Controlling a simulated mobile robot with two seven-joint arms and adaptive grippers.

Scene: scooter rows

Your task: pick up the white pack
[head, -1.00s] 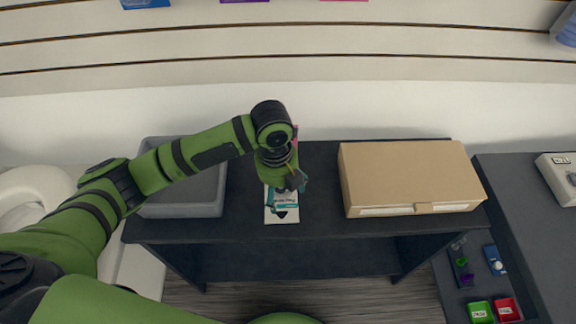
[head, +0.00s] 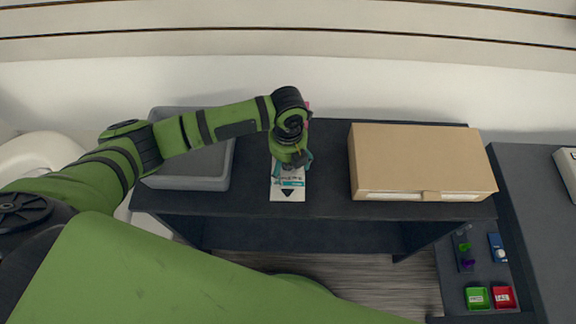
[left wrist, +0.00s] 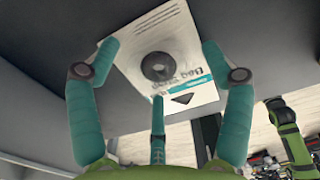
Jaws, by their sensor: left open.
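The white pack (head: 288,194) lies on the dark table top under my left gripper (head: 292,168), partly hidden by it in the head view. In the left wrist view, the pack (left wrist: 180,50) shows a dark ring, a teal stripe and a black triangle. My left gripper (left wrist: 160,48) is open. Its teal fingers spread at the left and right edges of the pack, with a third finger at the near end. I cannot tell whether any finger touches it. My right gripper does not show.
A grey bin (head: 186,183) stands left of the pack, and a closed cardboard box (head: 420,160) stands to the right. Bare table lies between pack and box. A pink item (head: 307,107) shows behind my wrist. Small green (head: 477,298) and red (head: 503,297) trays sit lower right.

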